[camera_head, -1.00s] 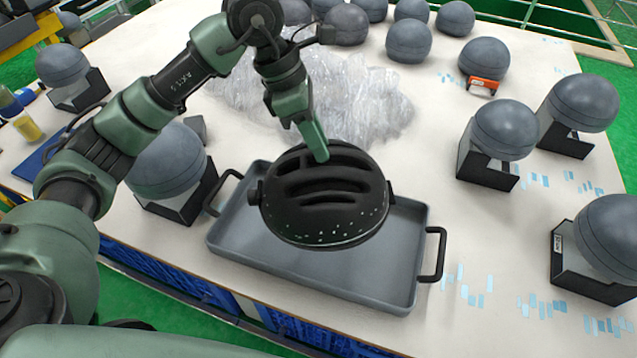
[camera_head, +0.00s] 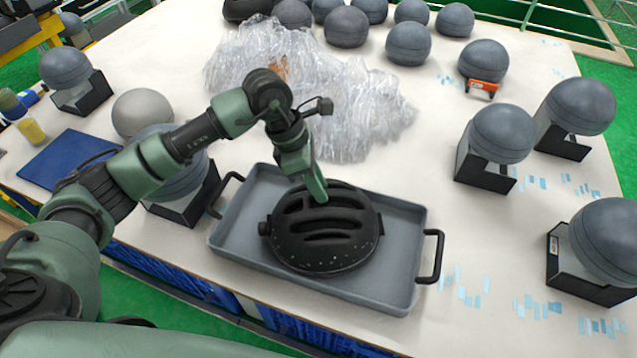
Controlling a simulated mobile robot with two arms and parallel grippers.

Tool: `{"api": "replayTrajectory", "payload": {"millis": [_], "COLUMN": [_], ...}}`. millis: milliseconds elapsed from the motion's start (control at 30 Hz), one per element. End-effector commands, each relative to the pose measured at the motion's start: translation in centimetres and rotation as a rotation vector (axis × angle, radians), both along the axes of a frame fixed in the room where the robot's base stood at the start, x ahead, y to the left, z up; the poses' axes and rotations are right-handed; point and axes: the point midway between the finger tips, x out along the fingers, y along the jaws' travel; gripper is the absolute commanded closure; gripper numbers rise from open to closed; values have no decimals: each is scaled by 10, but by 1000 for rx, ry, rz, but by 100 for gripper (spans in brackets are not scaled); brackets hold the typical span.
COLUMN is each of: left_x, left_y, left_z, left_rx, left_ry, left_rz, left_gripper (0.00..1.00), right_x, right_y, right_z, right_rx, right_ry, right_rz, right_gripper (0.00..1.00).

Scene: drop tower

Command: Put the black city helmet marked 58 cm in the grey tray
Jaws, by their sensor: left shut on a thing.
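The black helmet (camera_head: 325,235) with long vents and small pale specks on its lower edge is over the middle of the grey tray (camera_head: 400,285). It sits low inside the tray's rim and looks to be on or very near its floor. No 58 cm mark can be read from here. My left gripper (camera_head: 318,192) comes down on the helmet's top edge from above and is shut on it; the fingertips are partly hidden at the shell. My right gripper is not in view.
Grey domes on black stands, such as this one (camera_head: 502,134), line the right side. A heap of clear plastic wrap (camera_head: 350,105) lies behind the tray. A dark blue mat (camera_head: 65,170) is at left.

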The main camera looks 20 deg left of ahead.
Motion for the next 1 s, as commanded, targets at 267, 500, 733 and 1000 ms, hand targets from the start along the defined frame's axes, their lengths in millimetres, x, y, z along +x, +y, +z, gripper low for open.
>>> {"api": "replayTrajectory", "payload": {"millis": [267, 500, 733, 1000], "left_x": [0, 0, 1, -1], "left_y": [0, 0, 9, 31], "left_z": [-2, -1, 22, 77], "left_rx": [0, -1, 0, 0], "left_ry": [0, 0, -7, -6], "left_rz": [0, 0, 0, 1], "left_gripper": [56, 56, 56, 56], "right_x": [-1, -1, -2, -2], "right_y": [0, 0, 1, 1], "right_z": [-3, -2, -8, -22], "right_rx": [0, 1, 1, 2], "right_ry": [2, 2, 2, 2], "right_rz": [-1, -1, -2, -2], "right_gripper": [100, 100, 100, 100]}}
